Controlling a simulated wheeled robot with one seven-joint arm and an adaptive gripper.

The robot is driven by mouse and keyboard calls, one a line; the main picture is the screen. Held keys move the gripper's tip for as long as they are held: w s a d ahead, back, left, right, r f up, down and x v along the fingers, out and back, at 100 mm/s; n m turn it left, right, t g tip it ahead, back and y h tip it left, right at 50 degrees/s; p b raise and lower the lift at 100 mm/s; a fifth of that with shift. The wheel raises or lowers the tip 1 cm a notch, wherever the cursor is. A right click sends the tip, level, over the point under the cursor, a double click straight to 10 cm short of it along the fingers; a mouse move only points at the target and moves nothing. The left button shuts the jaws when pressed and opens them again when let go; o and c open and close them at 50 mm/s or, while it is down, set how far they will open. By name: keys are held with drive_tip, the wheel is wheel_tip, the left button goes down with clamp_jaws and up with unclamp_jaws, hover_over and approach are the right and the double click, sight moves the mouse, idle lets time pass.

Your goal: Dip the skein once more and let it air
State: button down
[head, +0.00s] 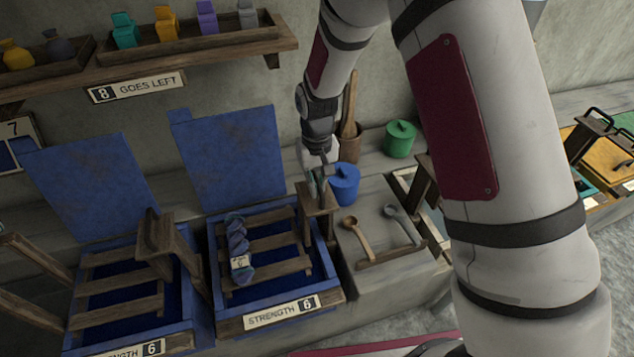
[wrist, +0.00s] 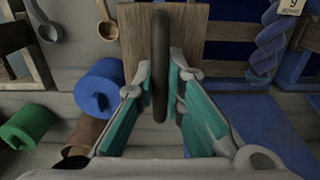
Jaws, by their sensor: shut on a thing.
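The blue twisted skein (head: 237,247), with a pale tag, lies on the wooden slatted rack (head: 272,242) of the right blue vat (head: 337,290), labelled STRENGTH 6. I cannot tell whether the skein touches the dye. It shows at the upper right of the wrist view (wrist: 268,45). My gripper (head: 318,178) is at the wooden post block on the vat's right side. In the wrist view its teal-padded fingers (wrist: 158,85) are shut on a dark upright loop handle (wrist: 160,45) in front of the wooden block (wrist: 187,35). The vat's blue lid (head: 230,155) stands open behind.
A second blue vat (head: 85,335) with a rack and open lid stands left. A blue canister (head: 345,185), green canister (head: 400,140) and brown utensil pot (head: 349,146) stand close to my gripper. Spoons (head: 358,236) lie right. A shelf (head: 200,45) hangs above.

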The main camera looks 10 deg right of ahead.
drive_tip(key=shift+f+b, duration=2.75)
drive_tip(key=shift+f, duration=6.4)
drive_tip(key=shift+s+f, duration=0.1)
drive_tip(key=shift+s, duration=0.1)
